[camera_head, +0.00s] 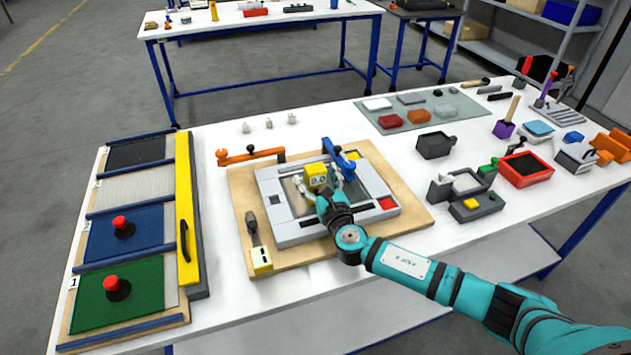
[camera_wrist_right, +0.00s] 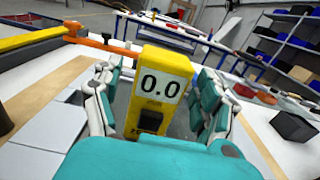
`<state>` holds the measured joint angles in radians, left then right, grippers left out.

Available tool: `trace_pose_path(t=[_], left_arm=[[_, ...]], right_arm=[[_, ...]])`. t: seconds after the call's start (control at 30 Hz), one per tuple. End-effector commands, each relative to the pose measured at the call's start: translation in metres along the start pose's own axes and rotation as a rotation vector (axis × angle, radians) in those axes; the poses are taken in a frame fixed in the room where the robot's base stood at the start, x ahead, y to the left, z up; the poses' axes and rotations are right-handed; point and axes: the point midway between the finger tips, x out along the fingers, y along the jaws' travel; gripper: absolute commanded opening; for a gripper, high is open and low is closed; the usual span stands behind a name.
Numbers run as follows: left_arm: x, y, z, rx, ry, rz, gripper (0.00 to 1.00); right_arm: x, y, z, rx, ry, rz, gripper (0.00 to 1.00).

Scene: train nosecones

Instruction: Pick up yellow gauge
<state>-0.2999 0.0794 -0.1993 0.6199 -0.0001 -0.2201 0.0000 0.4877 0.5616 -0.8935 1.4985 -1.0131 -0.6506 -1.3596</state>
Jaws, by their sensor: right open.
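The yellow gauge (camera_head: 317,176) stands upright on the grey fixture plate (camera_head: 290,231) in the middle of the table. Its white display reads 0.0. In the right wrist view the gauge (camera_wrist_right: 160,89) stands between the two fingers of my right gripper (camera_wrist_right: 158,105), one on each side. Some space shows between the gauge and the right finger; contact on the left is unclear. In the head view my right gripper (camera_head: 318,190) is at the gauge from the near side, and its arm hides part of the plate. My left gripper is not in view.
An orange clamp (camera_head: 250,155) and a blue clamp (camera_head: 340,158) sit behind the gauge. A yellow-and-black tool (camera_head: 260,258) lies on the wooden board (camera_head: 405,170) at its left. Panels with red knobs (camera_head: 112,283) fill the table's left; several parts crowd its right.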

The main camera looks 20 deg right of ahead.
Motion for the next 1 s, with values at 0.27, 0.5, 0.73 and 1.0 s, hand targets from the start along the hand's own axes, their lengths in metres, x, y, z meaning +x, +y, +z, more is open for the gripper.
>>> trace_pose_path(t=[0.27, 0.5, 0.73, 1.0], left_arm=[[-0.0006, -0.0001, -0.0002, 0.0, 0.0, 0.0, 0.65], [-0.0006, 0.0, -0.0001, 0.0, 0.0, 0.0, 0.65], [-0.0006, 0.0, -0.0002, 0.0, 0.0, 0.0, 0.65], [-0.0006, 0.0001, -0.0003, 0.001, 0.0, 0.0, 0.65]], right_arm=[[0.0111, 0.0001, -0.0014, 0.001, 0.002, 0.0, 0.75], [0.0108, 0.0, -0.0012, 0.001, 0.001, 0.0, 0.55], [0.0107, 0.0, -0.0012, 0.001, 0.001, 0.0, 0.25], [0.0109, -0.0001, -0.0002, 0.001, 0.0, 0.0, 0.01]])
